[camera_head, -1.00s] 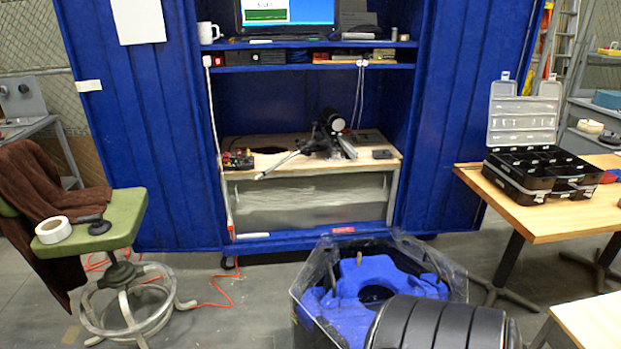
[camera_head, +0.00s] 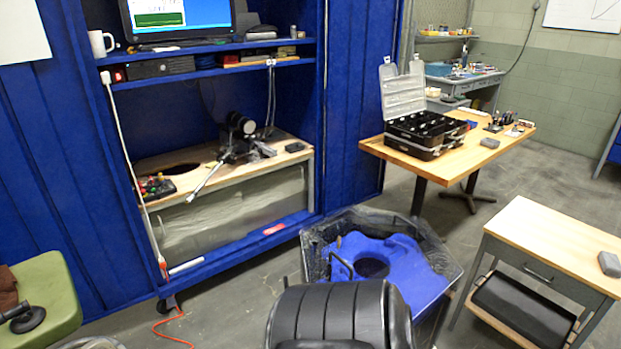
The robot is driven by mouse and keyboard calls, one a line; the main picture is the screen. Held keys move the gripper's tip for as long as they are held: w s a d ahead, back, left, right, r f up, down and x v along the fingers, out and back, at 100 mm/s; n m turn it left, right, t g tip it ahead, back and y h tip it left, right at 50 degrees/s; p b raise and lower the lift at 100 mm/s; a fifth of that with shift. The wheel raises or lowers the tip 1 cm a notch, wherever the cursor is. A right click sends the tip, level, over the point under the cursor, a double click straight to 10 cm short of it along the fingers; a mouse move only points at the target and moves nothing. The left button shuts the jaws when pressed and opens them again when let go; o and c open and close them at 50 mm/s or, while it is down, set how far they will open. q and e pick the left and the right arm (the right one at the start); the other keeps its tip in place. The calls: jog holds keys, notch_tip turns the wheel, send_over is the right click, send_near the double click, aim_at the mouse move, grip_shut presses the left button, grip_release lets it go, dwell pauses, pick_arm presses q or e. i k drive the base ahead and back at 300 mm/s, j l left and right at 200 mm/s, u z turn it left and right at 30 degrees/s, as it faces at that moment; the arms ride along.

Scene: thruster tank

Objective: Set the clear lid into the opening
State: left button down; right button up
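A tank (camera_head: 236,212) with a clear front stands in the blue cabinet under a light wooden top. A dark round opening (camera_head: 178,169) shows in the left part of that top. It looks uncovered. I cannot make out a separate clear lid anywhere. A black camera-like device (camera_head: 238,125) on a metal arm stands on the top, right of the opening. A small control box (camera_head: 155,188) with coloured knobs sits at the top's left front corner. Neither of my grippers is in view.
A clear-walled bin (camera_head: 455,274) with a blue insert and a black ribbed object (camera_head: 338,312) stand in front. A wooden table (camera_head: 467,155) carries an open black case (camera_head: 425,140). A small bench (camera_head: 548,240) is at right, a green stool (camera_head: 42,290) at lower left.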

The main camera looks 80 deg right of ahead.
aim_at(356, 246)
jog(key=i+z, duration=0.25)
jog(key=z, duration=0.15)
jog(key=i+z, duration=0.25)
jog(key=z, duration=0.15)
jog(key=i+z, duration=0.25)
jog(key=z, duration=0.15)
jog(key=i+j+z, duration=0.2)
jog(key=z, duration=0.2)
jog(key=i+z, duration=0.2)
jog(key=z, duration=0.25)
jog(key=i+j+z, duration=0.1)
jog(key=z, duration=0.35)
jog(key=i+j+z, duration=0.2)
jog(key=z, duration=0.25)
jog(key=i+j+z, duration=0.25)
jog(key=z, duration=0.2)
